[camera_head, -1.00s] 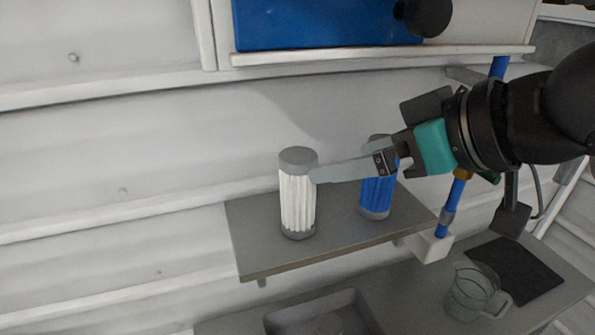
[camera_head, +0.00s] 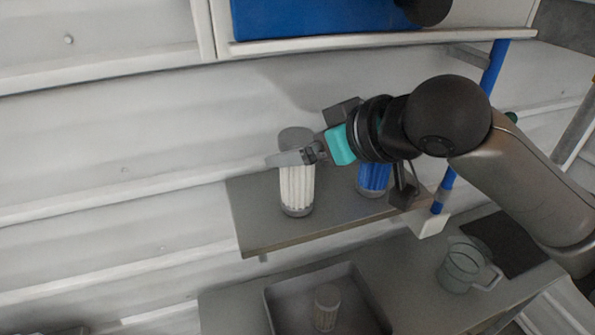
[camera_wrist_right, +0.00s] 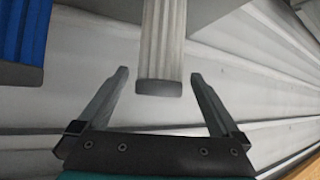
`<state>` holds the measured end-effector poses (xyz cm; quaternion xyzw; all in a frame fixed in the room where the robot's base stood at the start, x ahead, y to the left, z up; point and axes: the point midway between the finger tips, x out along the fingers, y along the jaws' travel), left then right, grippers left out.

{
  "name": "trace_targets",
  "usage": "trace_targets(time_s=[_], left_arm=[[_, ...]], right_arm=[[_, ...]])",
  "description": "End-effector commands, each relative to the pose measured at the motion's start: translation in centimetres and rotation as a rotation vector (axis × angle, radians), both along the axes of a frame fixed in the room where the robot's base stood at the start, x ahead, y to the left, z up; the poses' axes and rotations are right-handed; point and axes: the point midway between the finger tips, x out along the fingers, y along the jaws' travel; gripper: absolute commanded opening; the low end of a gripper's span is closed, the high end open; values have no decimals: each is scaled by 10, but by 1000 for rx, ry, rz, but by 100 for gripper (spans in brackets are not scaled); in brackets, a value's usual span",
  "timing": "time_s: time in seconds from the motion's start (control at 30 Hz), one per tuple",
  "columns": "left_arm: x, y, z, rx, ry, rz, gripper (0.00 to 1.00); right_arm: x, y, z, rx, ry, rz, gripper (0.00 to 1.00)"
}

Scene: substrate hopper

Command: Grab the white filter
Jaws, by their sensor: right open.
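The white filter (camera_head: 297,190) stands upright on a grey shelf (camera_head: 262,240), with a ribbed white body and grey caps. My right gripper (camera_head: 277,159) comes from the right, in front of the filter's upper part in the head view, and hides some of it. In the right wrist view, the white filter (camera_wrist_right: 161,40) shows between the open fingers of the right gripper (camera_wrist_right: 159,75). Its grey end cap is level with the fingertips in the picture, with a gap on each side. My left gripper is not in view.
A blue filter (camera_head: 374,178) stands right of the white one, partly behind my right arm. It also shows in the wrist view (camera_wrist_right: 22,35). Below are a grey tray (camera_head: 273,306) holding a small filter (camera_head: 326,308), and a clear jug (camera_head: 462,267). A blue pipe (camera_head: 492,68) rises at right.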

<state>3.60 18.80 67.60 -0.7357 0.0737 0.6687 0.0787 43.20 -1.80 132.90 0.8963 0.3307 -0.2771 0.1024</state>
Motion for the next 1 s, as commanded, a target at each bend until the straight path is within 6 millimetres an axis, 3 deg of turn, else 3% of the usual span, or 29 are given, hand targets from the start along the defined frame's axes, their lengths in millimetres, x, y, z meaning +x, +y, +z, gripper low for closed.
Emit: trace_targets(time_s=[0.3,0.6,1.0], left_arm=[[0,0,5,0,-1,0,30],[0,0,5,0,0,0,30],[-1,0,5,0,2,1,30]], right_arm=[[27,23,-19,0,1,2,100],[30,25,-22,-1,-1,1,100],[30,25,-22,0,0,0,56]])
